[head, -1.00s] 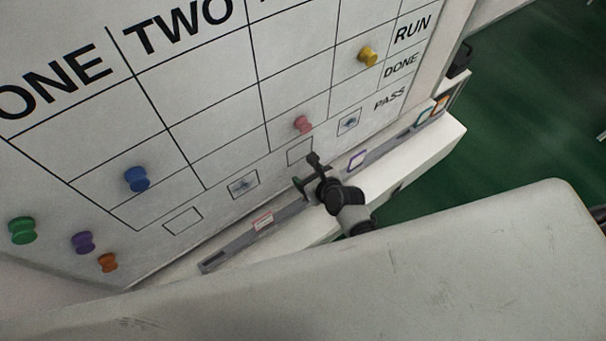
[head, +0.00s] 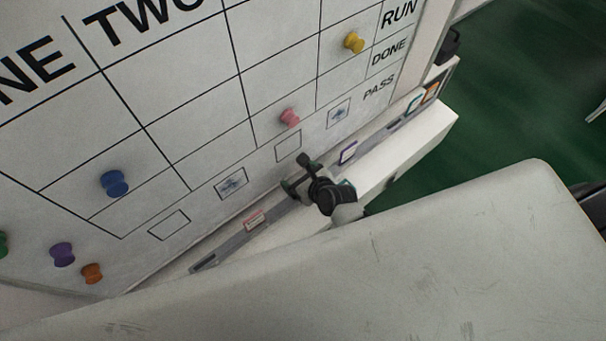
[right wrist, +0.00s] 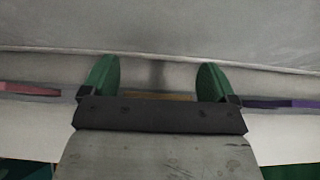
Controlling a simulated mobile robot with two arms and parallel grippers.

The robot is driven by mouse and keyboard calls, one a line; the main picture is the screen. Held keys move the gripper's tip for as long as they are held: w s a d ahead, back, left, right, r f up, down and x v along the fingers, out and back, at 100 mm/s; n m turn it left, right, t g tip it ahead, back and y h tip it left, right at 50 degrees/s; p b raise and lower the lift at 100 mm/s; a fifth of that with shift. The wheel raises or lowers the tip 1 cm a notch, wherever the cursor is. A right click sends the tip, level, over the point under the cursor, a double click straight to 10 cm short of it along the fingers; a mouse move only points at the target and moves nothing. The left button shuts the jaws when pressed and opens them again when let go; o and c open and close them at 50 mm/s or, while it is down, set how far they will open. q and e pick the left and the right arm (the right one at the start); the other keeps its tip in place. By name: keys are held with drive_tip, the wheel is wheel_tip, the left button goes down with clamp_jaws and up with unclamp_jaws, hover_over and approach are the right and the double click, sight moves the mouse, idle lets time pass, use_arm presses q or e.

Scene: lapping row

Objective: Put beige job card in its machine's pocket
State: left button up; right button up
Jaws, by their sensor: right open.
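My right gripper (head: 297,173) is at the grey card rail below the whiteboard in the head view, between a red-edged card and a purple-edged card. In the right wrist view my right gripper (right wrist: 157,75) is open, with its green fingers apart. A thin tan edge (right wrist: 160,97), likely the beige job card, shows between the fingers, mostly covered by the dark gripper body. The fingers are not closed on it. In the head view the gripper hides that spot. My left gripper is not in view.
The whiteboard (head: 190,95) carries coloured knobs, including blue (head: 115,183), pink (head: 289,117) and yellow (head: 354,42). The rail holds a red-edged card (head: 254,220), a purple-edged card (head: 347,152), and teal (head: 415,102) and orange (head: 432,92) ones. Green floor lies to the right.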

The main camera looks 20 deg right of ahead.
drive_tip(key=shift+s+d+r, duration=0.1)
drive_tip(key=shift+s+r, duration=0.15)
drive_tip(key=shift+s, duration=0.2)
drive_tip(key=v, duration=1.1)
drive_tip(key=shift+r, duration=0.1)
